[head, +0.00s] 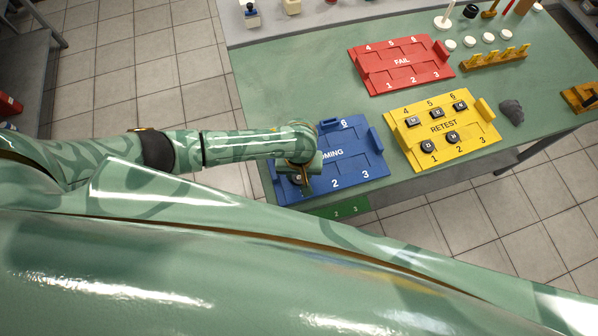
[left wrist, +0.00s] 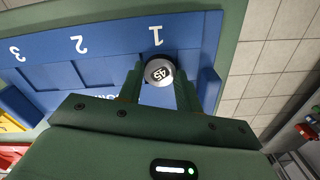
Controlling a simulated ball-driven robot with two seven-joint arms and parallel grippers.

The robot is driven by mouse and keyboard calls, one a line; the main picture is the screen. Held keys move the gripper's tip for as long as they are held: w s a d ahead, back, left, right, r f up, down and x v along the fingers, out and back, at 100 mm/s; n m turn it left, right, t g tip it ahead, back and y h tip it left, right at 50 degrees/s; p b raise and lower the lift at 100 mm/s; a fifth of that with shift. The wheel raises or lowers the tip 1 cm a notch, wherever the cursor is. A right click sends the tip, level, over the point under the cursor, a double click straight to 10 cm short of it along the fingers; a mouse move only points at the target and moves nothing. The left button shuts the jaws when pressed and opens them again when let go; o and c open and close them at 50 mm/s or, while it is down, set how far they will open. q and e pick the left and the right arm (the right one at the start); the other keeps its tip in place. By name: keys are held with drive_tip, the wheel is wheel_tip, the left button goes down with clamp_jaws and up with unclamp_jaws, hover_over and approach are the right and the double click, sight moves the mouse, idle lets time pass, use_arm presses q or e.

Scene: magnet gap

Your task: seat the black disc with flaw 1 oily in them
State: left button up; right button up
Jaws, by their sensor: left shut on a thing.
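My left gripper (head: 298,178) is over the near left corner of the blue INCOMING tray (head: 362,158). In the left wrist view it is shut on a round dark disc (left wrist: 159,72) with a pale rim and a label that seems to read 45. The disc is between the fingertips, beside the printed 1 of the blue tray (left wrist: 110,58). I cannot tell whether it touches the tray. No flaw can be read on it. The yellow RETEST tray (head: 473,142) holds black pieces: round ones (head: 428,146) near 1 and 2, squarish ones (head: 436,113) near 4, 5 and 6. My right gripper is out of view.
The red FAIL tray (head: 402,75) looks empty, behind the blue one. A dark grey lump (head: 512,112) lies right of the yellow tray. A yellow rack (head: 495,58) and several white discs (head: 488,38) stand at the back. The green table (head: 285,75) is clear left of the trays.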

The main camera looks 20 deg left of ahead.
use_arm(q)
drive_tip(key=shift+f, duration=0.15)
drive_tip(key=o, duration=1)
drive_tip(key=c, duration=0.5)
wheel_tip(320, 180, up, 5)
drive_tip(key=p, duration=0.6)
drive_tip(key=shift+f, duration=0.2)
drive_tip(key=shift+f, duration=0.1)
